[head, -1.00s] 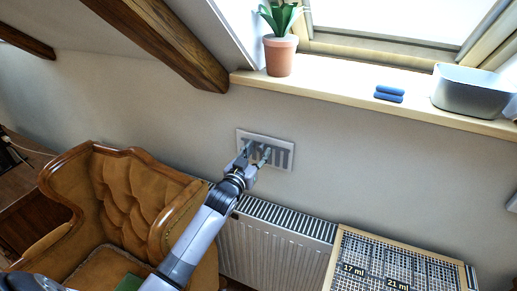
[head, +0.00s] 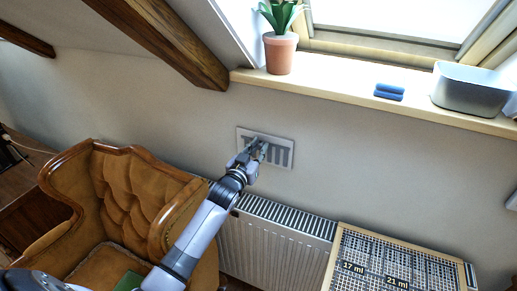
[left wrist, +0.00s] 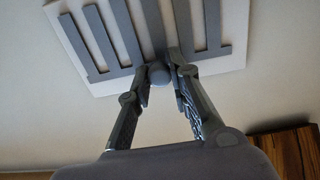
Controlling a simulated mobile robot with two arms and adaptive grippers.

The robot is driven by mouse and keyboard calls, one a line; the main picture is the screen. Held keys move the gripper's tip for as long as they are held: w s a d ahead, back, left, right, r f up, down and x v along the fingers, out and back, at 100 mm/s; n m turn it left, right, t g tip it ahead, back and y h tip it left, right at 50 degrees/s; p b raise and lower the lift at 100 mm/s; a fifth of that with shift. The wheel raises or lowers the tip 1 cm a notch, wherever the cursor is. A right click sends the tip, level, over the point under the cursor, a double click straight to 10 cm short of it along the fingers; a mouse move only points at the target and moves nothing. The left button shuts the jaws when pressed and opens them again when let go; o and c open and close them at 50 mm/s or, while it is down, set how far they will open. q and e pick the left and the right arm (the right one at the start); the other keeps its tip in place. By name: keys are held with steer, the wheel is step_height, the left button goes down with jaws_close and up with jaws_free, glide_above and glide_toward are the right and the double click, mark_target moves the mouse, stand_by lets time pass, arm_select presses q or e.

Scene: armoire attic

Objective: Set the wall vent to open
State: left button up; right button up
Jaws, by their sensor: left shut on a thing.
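The wall vent (head: 280,154) is a pale rectangular plate with grey slats on the wall above the radiator. In the left wrist view the vent (left wrist: 228,62) fills the top, with a small round grey knob (left wrist: 158,75) at the lower edge of its slats. My left gripper (head: 257,147) reaches up to the vent from below left. In the left wrist view the left gripper's fingertips (left wrist: 160,78) close on the knob from both sides. The right gripper is in neither view.
A white radiator (head: 272,250) stands below the vent, with a mesh-topped rack (head: 345,232) to its right. A tufted brown armchair (head: 125,195) is at the left. The wooden sill (head: 330,80) above holds a potted plant (head: 280,53), blue items (head: 389,92) and a grey bin (head: 472,90).

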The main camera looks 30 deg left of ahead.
arm_select(q)
jaws_close()
steer(key=shift+a, duration=0.9)
steer(key=o, duration=0.9)
jaws_free()
steer(key=shift+s+a, duration=0.1)
steer(key=shift+a, duration=0.05)
